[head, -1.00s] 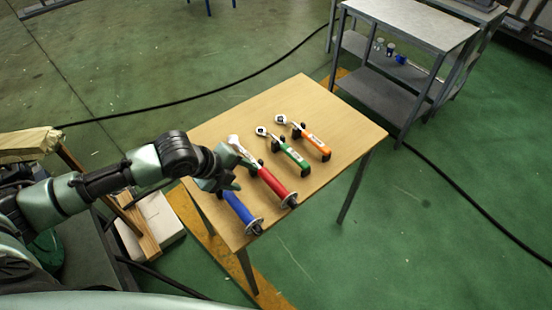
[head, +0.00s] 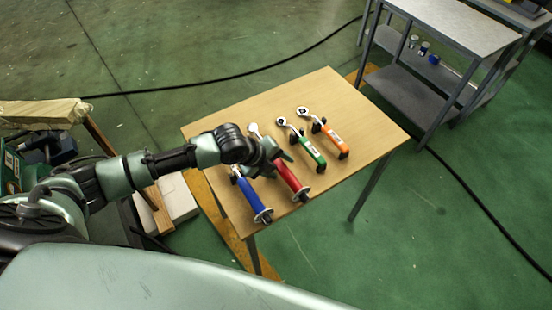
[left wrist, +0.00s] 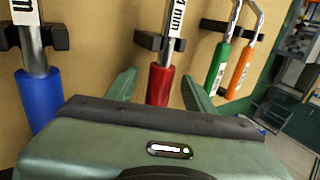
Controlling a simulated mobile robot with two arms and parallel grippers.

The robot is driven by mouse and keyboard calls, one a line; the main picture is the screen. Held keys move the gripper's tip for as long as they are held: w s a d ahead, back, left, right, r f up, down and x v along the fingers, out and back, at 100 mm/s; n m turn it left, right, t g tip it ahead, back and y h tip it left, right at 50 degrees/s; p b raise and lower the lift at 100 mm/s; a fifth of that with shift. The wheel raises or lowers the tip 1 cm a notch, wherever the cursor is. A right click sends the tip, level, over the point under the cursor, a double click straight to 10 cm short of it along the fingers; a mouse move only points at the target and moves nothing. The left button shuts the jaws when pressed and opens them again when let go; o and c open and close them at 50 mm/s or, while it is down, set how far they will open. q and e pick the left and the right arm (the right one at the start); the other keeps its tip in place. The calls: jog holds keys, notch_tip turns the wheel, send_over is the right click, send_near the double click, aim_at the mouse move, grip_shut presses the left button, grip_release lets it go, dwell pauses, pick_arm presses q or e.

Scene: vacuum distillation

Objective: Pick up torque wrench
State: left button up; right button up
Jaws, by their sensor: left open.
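Several wrenches with coloured handles rest on black holders on the wooden table (head: 345,98). They are blue (head: 250,196), red (head: 291,180), green (head: 311,152) and orange (head: 335,141). The pictures do not show which one the task means. My left gripper (head: 268,167) is open above the red wrench and hides part of its shaft. In the left wrist view, the red handle (left wrist: 158,86) lies between the two spread fingers (left wrist: 159,90), with no clear contact. The blue handle (left wrist: 40,98) is left of the fingers; the green (left wrist: 219,68) and orange (left wrist: 242,72) ones are right.
A grey shelf cart (head: 420,90) with small items stands beyond the table at the upper right. A black cable (head: 215,88) runs across the floor. A white block (head: 178,200) lies left of the table. The table's right part is bare.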

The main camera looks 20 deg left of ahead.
pick_arm(q)
grip_shut()
dwell(1.3)
jog(key=shift+r, duration=0.2)
